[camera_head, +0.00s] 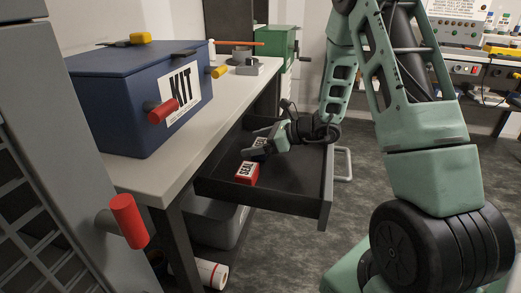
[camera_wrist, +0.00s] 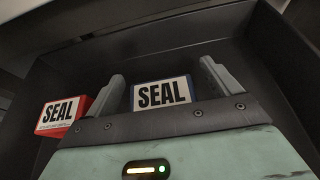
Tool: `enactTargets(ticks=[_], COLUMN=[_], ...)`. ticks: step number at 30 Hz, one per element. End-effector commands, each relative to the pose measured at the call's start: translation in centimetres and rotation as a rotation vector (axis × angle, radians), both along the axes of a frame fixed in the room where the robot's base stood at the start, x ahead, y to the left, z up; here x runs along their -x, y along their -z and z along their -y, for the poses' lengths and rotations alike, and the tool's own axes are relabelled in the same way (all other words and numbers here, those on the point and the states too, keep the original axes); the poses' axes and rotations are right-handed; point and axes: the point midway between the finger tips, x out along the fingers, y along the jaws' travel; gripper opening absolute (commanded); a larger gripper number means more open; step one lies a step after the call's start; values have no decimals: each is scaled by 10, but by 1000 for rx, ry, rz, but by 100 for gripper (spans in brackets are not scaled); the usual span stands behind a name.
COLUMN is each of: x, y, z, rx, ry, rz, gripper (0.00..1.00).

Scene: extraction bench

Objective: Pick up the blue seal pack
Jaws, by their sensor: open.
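The blue seal pack (camera_wrist: 163,94), with a white SEAL label, is in the open drawer (camera_head: 290,198). In the wrist view it shows between the two fingers of my gripper (camera_wrist: 162,69), with a gap on each side. The fingers are open and not closed on it. Its lower part is hidden behind my gripper's body. A red seal pack (camera_wrist: 62,115) lies to the left, outside the left finger. In the head view the red pack (camera_head: 246,173) is in front of my gripper (camera_head: 258,151), which reaches down into the drawer and mostly hides the blue pack.
The drawer's walls surround my gripper closely. The white bench top (camera_head: 165,178) overhangs on the left, with a blue KIT box (camera_head: 120,105) on it. A green box (camera_head: 277,44) stands at the far end. The drawer floor right of the red pack is clear.

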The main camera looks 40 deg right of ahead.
Motion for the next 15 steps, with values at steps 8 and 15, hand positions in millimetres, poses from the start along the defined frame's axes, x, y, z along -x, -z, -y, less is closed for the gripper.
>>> enactTargets(ticks=[8, 15], x=[-1, -1], y=[1, 0], z=[-1, -1], rx=[0, 0], ry=[-1, 0], rz=[-1, 0], gripper=[84, 40])
